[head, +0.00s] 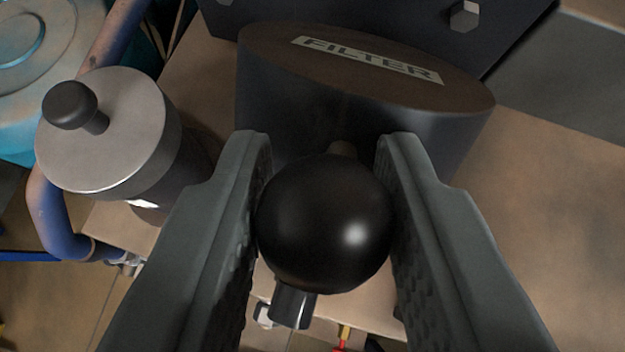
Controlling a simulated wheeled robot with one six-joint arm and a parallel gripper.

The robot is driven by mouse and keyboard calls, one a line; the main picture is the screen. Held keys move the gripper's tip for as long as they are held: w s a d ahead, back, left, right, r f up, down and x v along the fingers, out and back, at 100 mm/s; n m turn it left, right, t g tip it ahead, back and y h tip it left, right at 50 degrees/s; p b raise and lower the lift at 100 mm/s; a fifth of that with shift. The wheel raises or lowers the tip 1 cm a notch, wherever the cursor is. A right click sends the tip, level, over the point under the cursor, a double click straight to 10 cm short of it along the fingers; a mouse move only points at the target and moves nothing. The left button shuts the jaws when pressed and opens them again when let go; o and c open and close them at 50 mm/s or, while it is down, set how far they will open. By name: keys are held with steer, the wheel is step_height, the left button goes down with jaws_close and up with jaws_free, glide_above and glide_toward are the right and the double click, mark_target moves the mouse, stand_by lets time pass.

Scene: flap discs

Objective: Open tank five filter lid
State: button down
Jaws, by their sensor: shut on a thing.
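The filter housing (300,105) is a dark body with a brown oval top marked "FILTER", standing just beyond my gripper. A black ball knob (325,222) is in front of it, with a short metal stem behind it towards the housing and a dark cylindrical stub below. My gripper (322,195) is shut on the ball knob, one finger on each side. The fingers and knob hide part of the housing's lower front. No tank number shows, and I cannot tell a separate lid edge.
A metal cylinder (120,135) with a small black knob (70,104) stands close on the left. Blue pipe (45,205) and a teal tank (30,70) lie beyond it. A dark bolted plate (400,25) is behind the housing. The brown surface at right (560,200) is clear.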

mark_target(369, 54)
steer(key=shift+w+d+r+g, duration=0.15)
steer(key=shift+w+r+g, duration=0.25)
steer(key=shift+w+g, duration=0.15)
steer(key=shift+w+d+r+g, duration=0.15)
steer(key=shift+w+r+g, duration=0.25)
steer(key=shift+w, duration=0.25)
steer(key=w+g, duration=0.1)
steer(key=w+r+g, duration=0.1)
steer(key=w+g, duration=0.1)
steer(key=w, duration=0.1)
steer(key=shift+w+d+r+m+y, duration=0.1)
steer(key=shift+d+r+m+y, duration=0.2)
steer(key=shift+d, duration=0.1)
steer(key=shift+w+d+r+g, duration=0.1)
steer(key=shift+w+g, duration=0.15)
steer(key=shift+w, duration=0.4)
steer(key=shift+w+d+r, duration=0.1)
steer(key=shift+w+d, duration=0.1)
steer(key=shift+w, duration=0.6)
steer(key=shift+w+d+r, duration=0.1)
steer(key=shift+w+d, duration=0.05)
steer(key=shift+w, duration=0.6)
steer(key=c, duration=1.1)
jaws_free()
steer(key=shift+f, duration=0.1)
steer(key=shift+c, duration=0.2)
steer(key=v, duration=1.7)
steer(key=shift+d, duration=0.1)
